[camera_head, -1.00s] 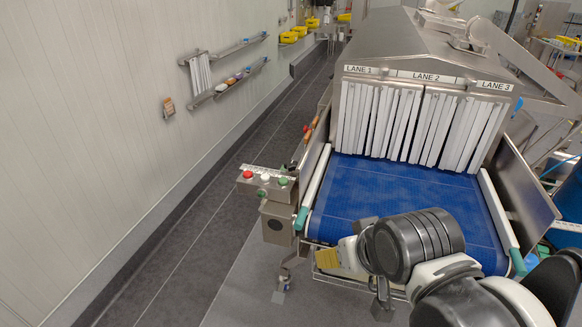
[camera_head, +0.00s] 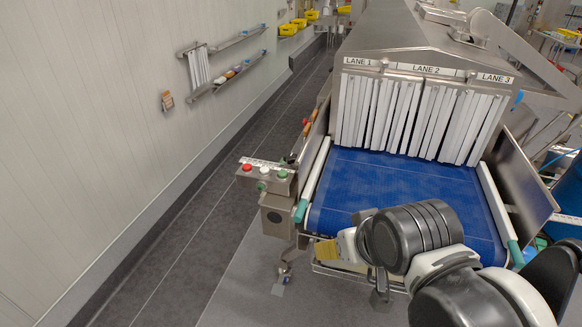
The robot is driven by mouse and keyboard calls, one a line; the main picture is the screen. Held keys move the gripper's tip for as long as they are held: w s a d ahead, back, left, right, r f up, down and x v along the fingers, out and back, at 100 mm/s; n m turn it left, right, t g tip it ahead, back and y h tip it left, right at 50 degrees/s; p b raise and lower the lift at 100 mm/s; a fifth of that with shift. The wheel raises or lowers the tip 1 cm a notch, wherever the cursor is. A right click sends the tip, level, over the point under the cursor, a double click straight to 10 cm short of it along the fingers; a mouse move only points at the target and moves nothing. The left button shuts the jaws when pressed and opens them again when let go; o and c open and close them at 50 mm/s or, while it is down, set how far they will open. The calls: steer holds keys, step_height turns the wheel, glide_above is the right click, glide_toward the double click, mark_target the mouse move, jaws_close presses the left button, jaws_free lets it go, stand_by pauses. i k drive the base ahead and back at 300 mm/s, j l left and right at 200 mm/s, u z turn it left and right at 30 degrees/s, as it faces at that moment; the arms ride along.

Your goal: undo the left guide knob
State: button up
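A white guide rail with a teal end (camera_head: 301,211) runs along the left edge of the blue belt (camera_head: 385,190). A matching rail with a teal end (camera_head: 516,253) is on the right edge. I cannot make out the left guide knob for certain. My arm comes in from the lower right across the front of the belt.
A control box with red, white and green buttons (camera_head: 264,171) stands left of the belt. White strip curtains (camera_head: 415,118) hang at the tunnel mouth under lane labels. Wall shelves (camera_head: 228,72) are at upper left. The dark floor aisle (camera_head: 190,235) is clear.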

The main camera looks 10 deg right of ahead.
mark_target(290, 158)
steer(key=i+j+z, duration=0.2)
steer(key=i+j, duration=0.15)
steer(key=i, duration=0.2)
steer(key=i+j+z, duration=0.2)
steer(key=i+j, duration=0.2)
steer(key=i, duration=0.1)
